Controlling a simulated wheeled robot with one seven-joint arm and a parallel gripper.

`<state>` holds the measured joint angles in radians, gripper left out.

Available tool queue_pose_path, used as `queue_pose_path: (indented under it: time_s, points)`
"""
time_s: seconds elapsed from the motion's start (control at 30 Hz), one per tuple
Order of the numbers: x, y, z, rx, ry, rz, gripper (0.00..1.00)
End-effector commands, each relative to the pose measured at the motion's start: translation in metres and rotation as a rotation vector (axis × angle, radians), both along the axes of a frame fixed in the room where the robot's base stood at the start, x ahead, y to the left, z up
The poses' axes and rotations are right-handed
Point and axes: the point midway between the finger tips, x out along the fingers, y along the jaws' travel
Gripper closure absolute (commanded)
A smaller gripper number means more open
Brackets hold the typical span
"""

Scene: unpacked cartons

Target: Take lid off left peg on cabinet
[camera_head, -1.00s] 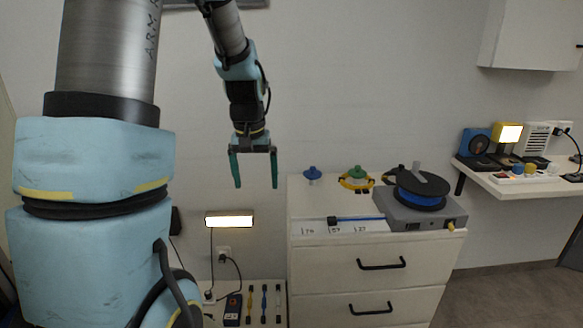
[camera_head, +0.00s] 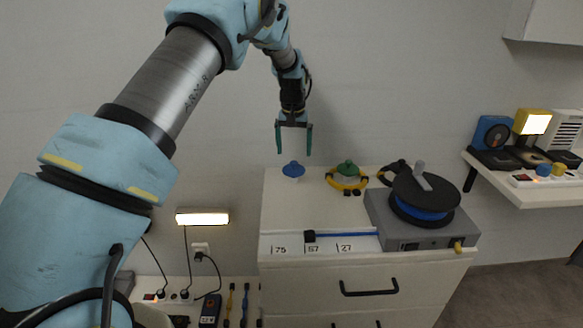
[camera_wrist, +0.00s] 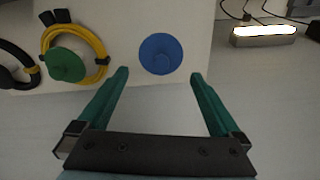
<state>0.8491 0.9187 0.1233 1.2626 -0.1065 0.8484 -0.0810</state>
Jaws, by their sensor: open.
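The blue lid (camera_head: 293,169) is at the back left of the white cabinet top (camera_head: 281,213); the peg under it is hidden. In the wrist view the blue lid (camera_wrist: 160,54) shows from above, beyond and between my fingertips. My gripper (camera_head: 294,152) is open and empty, just above the blue lid in the head view and apart from it in the wrist view. A green lid (camera_head: 347,168) sits to the right with a yellow cable coil (camera_head: 349,184) around it. The green lid (camera_wrist: 65,65) is left of my gripper in the wrist view.
A grey box with a black-and-blue reel (camera_head: 424,199) stands on the cabinet's right. A black coil (camera_head: 390,172) lies at the back. A blue bar (camera_head: 346,234) lies along the front by numbered marks. A lit lamp (camera_head: 203,218) is on the wall, left.

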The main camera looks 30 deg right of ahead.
Motion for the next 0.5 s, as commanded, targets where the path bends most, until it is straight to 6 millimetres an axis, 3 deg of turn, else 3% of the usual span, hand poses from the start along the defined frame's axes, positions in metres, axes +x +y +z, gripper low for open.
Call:
queue_pose_path:
  time_s: [0.23, 0.5]
  points:
    - [0.002, 0.0, -0.017, 0.0, 0.001, 0.001, 0.0]
    - [0.006, -0.002, -0.054, -0.001, -0.001, 0.0, 0.0]
